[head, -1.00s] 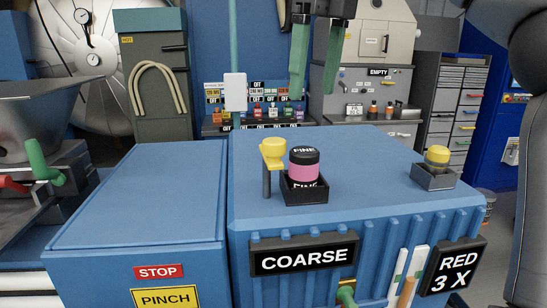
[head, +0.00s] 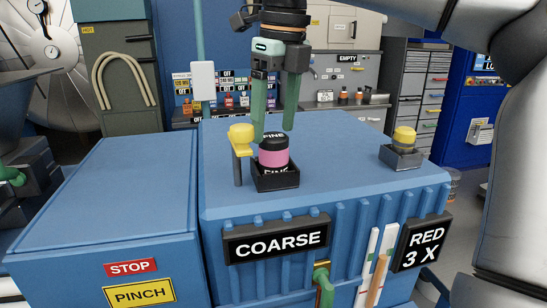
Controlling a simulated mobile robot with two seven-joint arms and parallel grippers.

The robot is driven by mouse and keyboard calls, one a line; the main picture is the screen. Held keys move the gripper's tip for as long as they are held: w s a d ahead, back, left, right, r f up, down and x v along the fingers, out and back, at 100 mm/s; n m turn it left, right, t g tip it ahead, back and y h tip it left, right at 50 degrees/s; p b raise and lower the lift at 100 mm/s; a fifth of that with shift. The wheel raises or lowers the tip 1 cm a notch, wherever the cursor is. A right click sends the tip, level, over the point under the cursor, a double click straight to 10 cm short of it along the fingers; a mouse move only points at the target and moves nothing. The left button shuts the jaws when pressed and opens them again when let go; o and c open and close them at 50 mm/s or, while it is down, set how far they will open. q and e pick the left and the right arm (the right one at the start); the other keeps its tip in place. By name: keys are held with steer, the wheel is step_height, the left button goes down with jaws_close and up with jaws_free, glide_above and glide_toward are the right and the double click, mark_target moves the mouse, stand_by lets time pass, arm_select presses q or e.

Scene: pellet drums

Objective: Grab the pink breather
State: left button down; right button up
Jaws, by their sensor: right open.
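The pink breather (head: 273,158) is a short cylinder with a pink band and black top and bottom marked FINE. It sits upright in a small black square holder (head: 277,182) on top of the blue cabinet marked COARSE. My right gripper (head: 273,133) points down, with its two green fingers apart, just above and behind the breather's top in the picture. The left finger overlaps the area next to the breather's top. I cannot tell whether either finger touches it. My left gripper is not in view.
A yellow-topped post (head: 241,139) stands close to the left of the breather. A yellow-capped piece (head: 403,139) sits in another grey holder (head: 402,157) at the right. The blue top between them is clear. A lower blue cabinet (head: 120,190) stands at the left.

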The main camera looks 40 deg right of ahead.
mark_target(274, 136)
steer(key=f, duration=0.3)
steer(key=shift+w+d+f, duration=0.1)
steer(key=shift+w+f, duration=0.1)
jaws_close()
stand_by(0.4)
